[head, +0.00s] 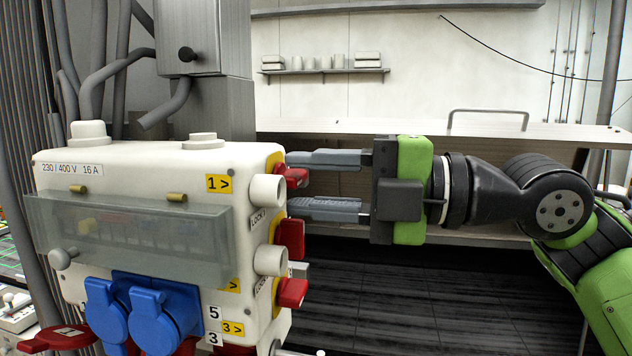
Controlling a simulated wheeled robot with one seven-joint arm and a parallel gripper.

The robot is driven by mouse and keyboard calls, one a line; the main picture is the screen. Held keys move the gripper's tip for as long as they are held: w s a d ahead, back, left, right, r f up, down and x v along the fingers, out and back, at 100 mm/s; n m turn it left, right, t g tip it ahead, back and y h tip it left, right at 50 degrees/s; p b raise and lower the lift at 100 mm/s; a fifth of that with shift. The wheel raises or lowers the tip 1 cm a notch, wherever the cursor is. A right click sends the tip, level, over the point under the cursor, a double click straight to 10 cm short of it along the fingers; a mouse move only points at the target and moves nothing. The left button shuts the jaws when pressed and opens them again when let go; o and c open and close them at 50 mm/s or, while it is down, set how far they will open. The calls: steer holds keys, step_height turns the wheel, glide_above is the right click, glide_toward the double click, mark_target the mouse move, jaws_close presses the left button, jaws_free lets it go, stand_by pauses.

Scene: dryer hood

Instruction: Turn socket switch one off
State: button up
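A white socket box (150,170) marked "230/400 V 16 A" stands at the left. Its right side carries red rotary switches. The top red switch (293,177) is beside the yellow label "1 >" (218,184). My gripper (290,182) comes in from the right, its two grey fingers spread apart, one above the other. The fingertips are at the box's right side, around the height of the top switch, with the upper tip near the switch's top. I cannot tell whether either finger touches it. The switch's exact angle is partly hidden.
Lower red switches (291,238) and grey-white round lock posts (268,190) stick out from the box. Blue socket covers (165,318) and a clear flap (140,235) are on its front. A bench (460,132) stands behind my arm. Dark floor is free below.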

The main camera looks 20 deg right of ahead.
steer(key=shift+r, duration=0.1)
stand_by(0.3)
steer(key=p+v, duration=0.3)
steer(key=v, duration=1.2)
steer(key=shift+s+d, duration=0.25)
steer(key=shift+d, duration=0.05)
